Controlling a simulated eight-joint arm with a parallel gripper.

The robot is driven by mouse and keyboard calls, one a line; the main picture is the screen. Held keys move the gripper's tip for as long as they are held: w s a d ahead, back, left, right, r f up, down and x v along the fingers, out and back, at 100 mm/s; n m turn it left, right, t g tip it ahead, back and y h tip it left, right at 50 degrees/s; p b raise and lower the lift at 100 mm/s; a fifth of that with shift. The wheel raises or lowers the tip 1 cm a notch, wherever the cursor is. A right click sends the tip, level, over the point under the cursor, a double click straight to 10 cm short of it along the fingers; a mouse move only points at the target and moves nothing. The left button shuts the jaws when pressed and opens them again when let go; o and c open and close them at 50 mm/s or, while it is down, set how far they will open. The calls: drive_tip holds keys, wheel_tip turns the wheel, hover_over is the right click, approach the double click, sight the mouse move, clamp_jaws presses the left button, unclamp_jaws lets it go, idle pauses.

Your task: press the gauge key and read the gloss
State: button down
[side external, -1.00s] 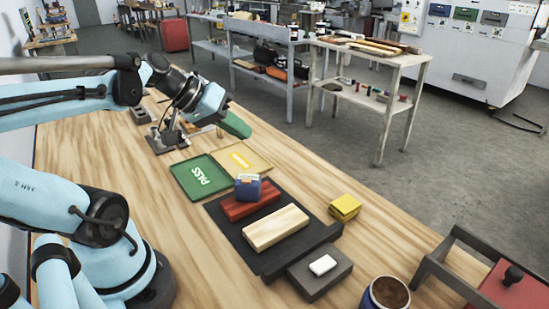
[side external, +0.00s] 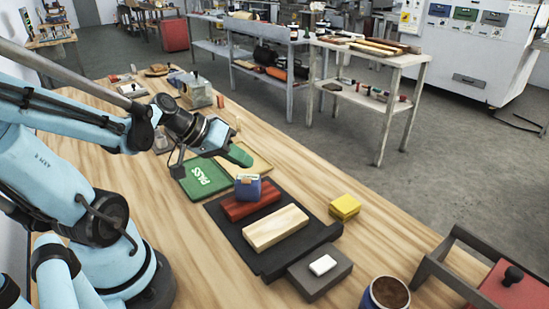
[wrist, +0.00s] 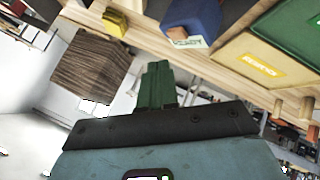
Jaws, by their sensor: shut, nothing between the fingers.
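The blue gauge (side external: 248,188) stands on the red lacquered block (side external: 233,210), which lies on a black mat (side external: 226,231) beside a pale wood block (side external: 276,226). In the wrist view the fingers (wrist: 158,72) are together and empty.
A green PASS tray (side external: 196,183) and a yellow tray (side external: 258,163) lie behind the mat. A yellow block (side external: 344,206) is to its right. A grey block with a white piece (side external: 322,265) and a dark-filled pot (side external: 388,294) are nearer.

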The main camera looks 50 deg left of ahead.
sight(258, 179)
drive_tip(key=shift+f, duration=0.75)
idle(1.7)
drive_tip(key=shift+f, duration=0.4)
drive_tip(key=shift+f, duration=0.4)
idle(0.6)
drive_tip(key=shift+r, duration=0.85)
drive_tip(key=shift+r, duration=0.1)
drive_tip(key=shift+r, duration=2.4)
